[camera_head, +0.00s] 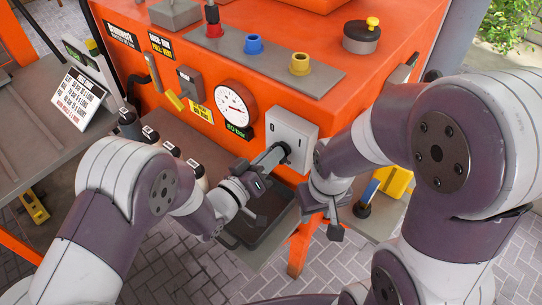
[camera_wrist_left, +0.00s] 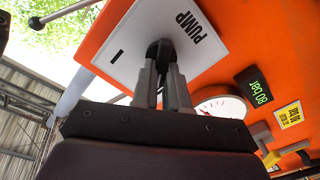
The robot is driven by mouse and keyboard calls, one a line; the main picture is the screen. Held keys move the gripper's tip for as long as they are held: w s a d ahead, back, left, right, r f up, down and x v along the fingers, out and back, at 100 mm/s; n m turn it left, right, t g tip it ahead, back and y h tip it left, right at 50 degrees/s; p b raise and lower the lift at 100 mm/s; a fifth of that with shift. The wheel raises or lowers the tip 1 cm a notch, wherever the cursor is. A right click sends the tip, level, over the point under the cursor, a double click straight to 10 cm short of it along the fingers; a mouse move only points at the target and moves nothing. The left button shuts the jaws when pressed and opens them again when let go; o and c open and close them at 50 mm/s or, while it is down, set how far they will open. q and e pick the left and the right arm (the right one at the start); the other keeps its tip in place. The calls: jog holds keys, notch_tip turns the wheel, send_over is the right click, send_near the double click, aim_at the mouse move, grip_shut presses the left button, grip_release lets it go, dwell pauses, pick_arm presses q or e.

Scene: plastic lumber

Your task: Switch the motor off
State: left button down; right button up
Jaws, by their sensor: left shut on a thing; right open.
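The motor switch is a light grey plate (camera_head: 298,129) on the front of the orange machine, marked 0 and I. In the left wrist view the plate (camera_wrist_left: 126,62) reads PUMP and I. Its black rotary knob (camera_wrist_left: 160,46) sits between the fingertips of my left gripper (camera_wrist_left: 161,68). My left gripper (camera_head: 281,152) is shut on this knob, which it mostly hides in the head view. Whether the knob points to 0 or I is hard to tell. My right gripper (camera_head: 335,222) is open and empty, below and right of the plate.
A round gauge (camera_head: 235,104) and a green 80 bar display (camera_head: 239,131) are left of the plate. A grey lever box (camera_head: 188,83) is further left. Red, blue (camera_head: 254,45) and yellow (camera_head: 300,63) fittings stand on top. A black tray (camera_head: 262,228) lies below.

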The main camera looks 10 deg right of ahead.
pick_arm(q)
jog(key=shift+w+r, duration=0.1)
dwell(0.4)
jog(key=c, duration=1.1)
grip_release()
jog(key=shift+c, duration=0.2)
jog(key=shift+a, duration=0.1)
jog(key=b+v, duration=0.2)
jog(key=v, duration=1)
jog(key=shift+s+a, duration=0.25)
jog(key=shift+s, duration=0.05)
